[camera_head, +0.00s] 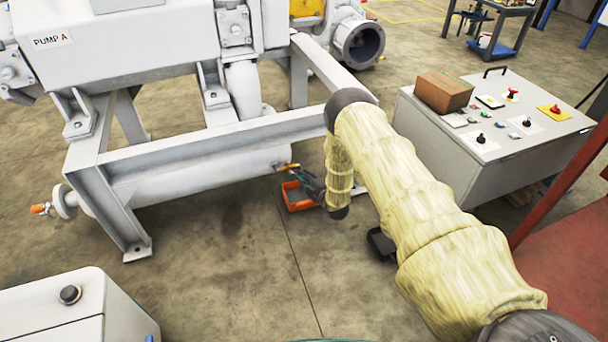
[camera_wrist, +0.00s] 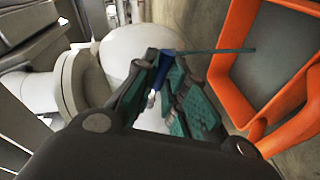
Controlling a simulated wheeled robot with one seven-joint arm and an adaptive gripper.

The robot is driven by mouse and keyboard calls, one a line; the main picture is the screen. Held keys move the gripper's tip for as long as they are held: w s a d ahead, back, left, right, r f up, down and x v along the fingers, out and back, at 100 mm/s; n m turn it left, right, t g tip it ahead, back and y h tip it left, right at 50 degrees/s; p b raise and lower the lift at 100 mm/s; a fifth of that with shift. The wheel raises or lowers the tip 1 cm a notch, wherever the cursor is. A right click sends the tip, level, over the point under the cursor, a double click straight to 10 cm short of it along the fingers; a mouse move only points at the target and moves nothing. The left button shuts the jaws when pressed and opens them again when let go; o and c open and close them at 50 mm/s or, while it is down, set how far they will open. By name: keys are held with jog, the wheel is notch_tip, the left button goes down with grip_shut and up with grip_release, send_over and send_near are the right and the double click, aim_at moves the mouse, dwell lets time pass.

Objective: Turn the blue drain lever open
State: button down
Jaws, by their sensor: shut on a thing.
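The blue drain lever (camera_wrist: 165,56) shows in the wrist view between the green-padded fingers of my gripper (camera_wrist: 166,78). The gripper is shut on it, and the fingers hide part of it. A thin teal line runs from beside the lever to above the orange tray (camera_wrist: 228,42); it looks like a stream of liquid. In the head view my gripper (camera_head: 309,183) is low beside the pump's white cylinder, partly behind my sleeved arm. A small brass-coloured drain fitting (camera_head: 288,167) shows there. The lever itself cannot be made out in that view.
The orange tray (camera_head: 290,203) sits on the floor under the fitting, close to my gripper. The white pump frame (camera_head: 220,140) stands above and left. A grey control cabinet (camera_head: 445,150) with a cardboard box (camera_head: 443,91) is at right. Floor in front is clear.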

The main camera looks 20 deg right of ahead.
jog(key=shift+s+r+n+p, duration=0.1)
jog(key=shift+r+n+p, duration=0.05)
jog(key=shift+n+p, duration=0.25)
jog(key=c, duration=1.5)
grip_release()
jog(key=shift+o, duration=0.2)
jog(key=v, duration=1.2)
jog(key=shift+a, duration=0.15)
